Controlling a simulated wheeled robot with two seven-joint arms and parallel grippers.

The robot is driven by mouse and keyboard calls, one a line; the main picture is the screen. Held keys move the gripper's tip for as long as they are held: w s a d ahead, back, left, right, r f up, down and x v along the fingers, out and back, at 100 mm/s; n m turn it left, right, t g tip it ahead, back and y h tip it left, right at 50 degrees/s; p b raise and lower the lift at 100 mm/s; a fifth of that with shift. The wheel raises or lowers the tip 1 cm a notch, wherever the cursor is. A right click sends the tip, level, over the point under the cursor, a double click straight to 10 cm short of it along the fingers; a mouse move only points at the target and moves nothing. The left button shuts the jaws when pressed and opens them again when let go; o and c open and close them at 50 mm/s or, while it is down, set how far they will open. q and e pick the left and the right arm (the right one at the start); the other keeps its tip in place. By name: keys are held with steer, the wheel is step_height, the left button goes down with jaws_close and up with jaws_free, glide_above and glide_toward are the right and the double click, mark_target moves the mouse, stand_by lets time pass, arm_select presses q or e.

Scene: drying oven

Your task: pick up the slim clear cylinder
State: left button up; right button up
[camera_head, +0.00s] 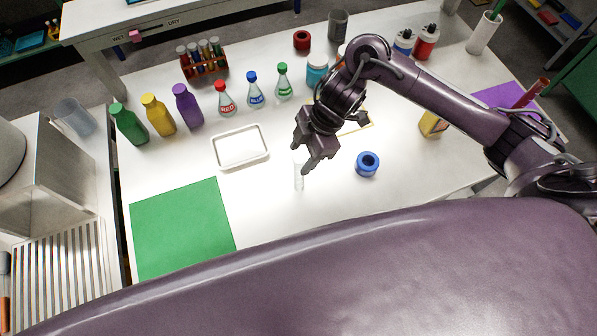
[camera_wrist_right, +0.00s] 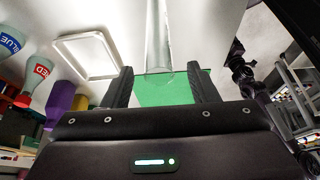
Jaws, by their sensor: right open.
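The slim clear cylinder (camera_head: 298,183) stands on the white table, right of the white tray and just below my right gripper in the head view. My right gripper (camera_head: 301,162) is open, with its fingers at the cylinder's upper part. In the wrist view the cylinder (camera_wrist_right: 157,38) appears between the two spread fingers of the right gripper (camera_wrist_right: 162,80), with space on both sides. I cannot tell whether either finger touches it. My left gripper is not seen in the head view.
A white tray (camera_head: 240,148) and a green mat (camera_head: 182,232) lie to the left. A blue ring-shaped object (camera_head: 367,164) sits to the right. Flasks, including a red-labelled one (camera_head: 226,100), stand behind the tray. The table front of the cylinder is clear.

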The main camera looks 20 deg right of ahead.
mark_target(296, 163)
steer(key=p+x, duration=0.1)
steer(key=x, duration=0.2)
steer(key=shift+a+f, duration=0.15)
steer(key=shift+f, duration=0.1)
steer(key=shift+a+f, duration=0.1)
steer(key=shift+f, duration=0.05)
jaws_close()
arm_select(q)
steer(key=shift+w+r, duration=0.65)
